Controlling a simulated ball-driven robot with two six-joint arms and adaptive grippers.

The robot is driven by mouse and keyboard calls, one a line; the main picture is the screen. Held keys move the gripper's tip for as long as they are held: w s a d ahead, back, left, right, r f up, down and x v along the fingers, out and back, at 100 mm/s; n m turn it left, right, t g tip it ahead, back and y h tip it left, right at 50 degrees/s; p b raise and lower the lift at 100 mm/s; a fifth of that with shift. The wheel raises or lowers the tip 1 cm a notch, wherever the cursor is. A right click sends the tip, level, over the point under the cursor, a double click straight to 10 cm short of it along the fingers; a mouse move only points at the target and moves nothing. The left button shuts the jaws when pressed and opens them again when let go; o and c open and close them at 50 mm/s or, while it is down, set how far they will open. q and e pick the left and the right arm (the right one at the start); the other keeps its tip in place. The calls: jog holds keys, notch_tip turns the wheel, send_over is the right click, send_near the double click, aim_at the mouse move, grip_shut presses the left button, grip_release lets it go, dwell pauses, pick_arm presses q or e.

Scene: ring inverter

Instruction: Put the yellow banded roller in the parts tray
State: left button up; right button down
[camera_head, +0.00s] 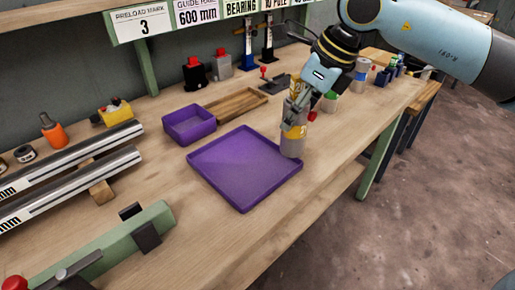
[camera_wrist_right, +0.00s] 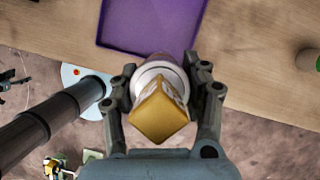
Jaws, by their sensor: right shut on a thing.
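My right gripper (camera_head: 293,122) is shut on the yellow banded roller (camera_head: 292,144), a grey upright cylinder with a yellow band. In the right wrist view the gripper (camera_wrist_right: 166,95) has one finger on each side of the roller (camera_wrist_right: 158,73), with a yellow blocky shape in front of it. The large shallow purple tray (camera_head: 240,168) lies flat and empty on the bench. The roller's lower end overlaps the tray's right corner in the head view; I cannot tell whether it touches. The tray (camera_wrist_right: 150,25) also shows at the top of the wrist view. My left gripper is out of view.
A smaller purple bin (camera_head: 190,124) and a wooden tray (camera_head: 236,103) stand behind the large tray. A green-banded roller (camera_head: 329,103) and a blue-banded one (camera_head: 362,69) stand at the back right. Rails (camera_head: 70,175) and a green fixture (camera_head: 110,250) lie left.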

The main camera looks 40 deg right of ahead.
jog(key=w+a+f, duration=0.1)
jog(key=f, duration=0.1)
jog(key=w+a+f, duration=0.2)
jog(key=f, duration=0.1)
jog(key=w+a+f, duration=0.2)
jog(key=f, duration=0.1)
dwell(0.4)
jog(key=shift+f, duration=0.15)
jog(key=c, duration=0.6)
grip_release()
jog(key=v, duration=1.2)
jog(key=shift+s, duration=0.15)
